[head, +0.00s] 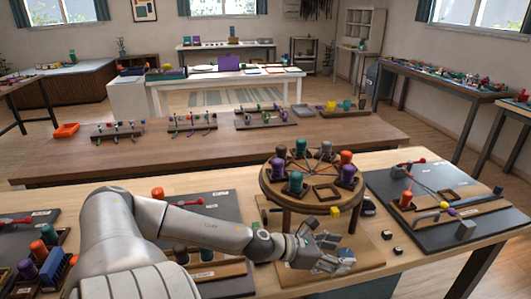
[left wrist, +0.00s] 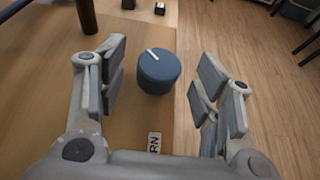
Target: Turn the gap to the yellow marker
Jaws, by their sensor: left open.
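The round wooden disc (head: 312,178) stands on legs and carries several coloured bobbins around its rim, with cords running to the middle. An empty square slot (head: 326,192), the gap, is at its front. The yellow marker (head: 335,211) is just below and slightly right of that slot in the head view. My left gripper (head: 328,257) is low, in front of the disc. In the left wrist view a blue round knob (left wrist: 159,72) with a white line lies between and beyond the open fingers (left wrist: 160,92), not touching them. My right gripper is not in view.
A label reading "RN" (left wrist: 154,143) lies near the knob. Small black blocks (head: 387,235) lie right of the disc. A stand leg (left wrist: 87,15) is at the wrist view's upper left.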

